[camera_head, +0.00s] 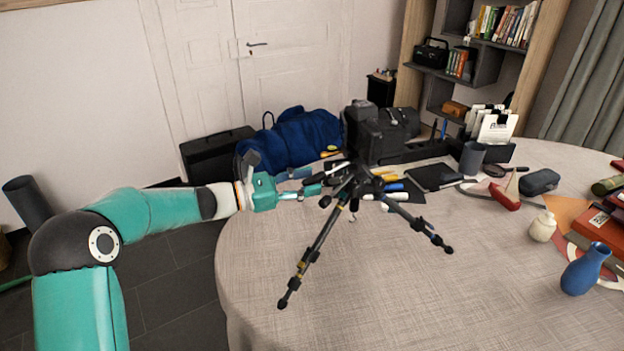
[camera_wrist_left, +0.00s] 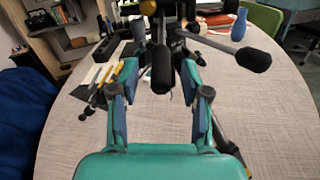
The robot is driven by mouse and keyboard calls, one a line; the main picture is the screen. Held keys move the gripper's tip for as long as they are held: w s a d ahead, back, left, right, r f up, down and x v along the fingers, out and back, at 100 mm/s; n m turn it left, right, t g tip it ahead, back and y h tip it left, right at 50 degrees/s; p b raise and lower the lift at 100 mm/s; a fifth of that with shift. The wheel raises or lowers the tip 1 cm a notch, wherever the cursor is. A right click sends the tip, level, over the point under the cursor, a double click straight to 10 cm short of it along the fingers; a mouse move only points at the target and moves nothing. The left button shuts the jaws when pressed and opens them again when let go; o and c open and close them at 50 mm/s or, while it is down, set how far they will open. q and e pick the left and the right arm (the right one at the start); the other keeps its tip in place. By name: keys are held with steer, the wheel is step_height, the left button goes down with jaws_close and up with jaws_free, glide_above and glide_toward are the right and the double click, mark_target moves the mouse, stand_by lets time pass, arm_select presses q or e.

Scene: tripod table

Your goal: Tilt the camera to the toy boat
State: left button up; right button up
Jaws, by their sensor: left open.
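A black camera (camera_head: 376,134) sits on top of a black tripod (camera_head: 318,245) near the left side of the table. The toy boat (camera_head: 506,193), with a red hull and a pale sail, lies right of the camera on the table. My left gripper (camera_head: 318,191) is at the tripod head, left of and below the camera. In the left wrist view, the open fingers of my left gripper (camera_wrist_left: 160,72) stand either side of a dark tripod handle (camera_wrist_left: 161,75), with gaps showing. Contact with the handle cannot be made out. My right gripper is out of view.
The round table (camera_head: 440,300) is clear at the front. A blue vase (camera_head: 585,270), a white vase (camera_head: 542,227) and a dark case (camera_head: 538,182) stand at the right. A blue bag (camera_head: 300,137) is behind the tripod. Pens and a notepad (camera_head: 433,176) lie behind it.

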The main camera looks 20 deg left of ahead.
arm_select(q)
steer(key=shift+x, duration=0.8)
steer(key=shift+c, duration=0.4)
jaws_close()
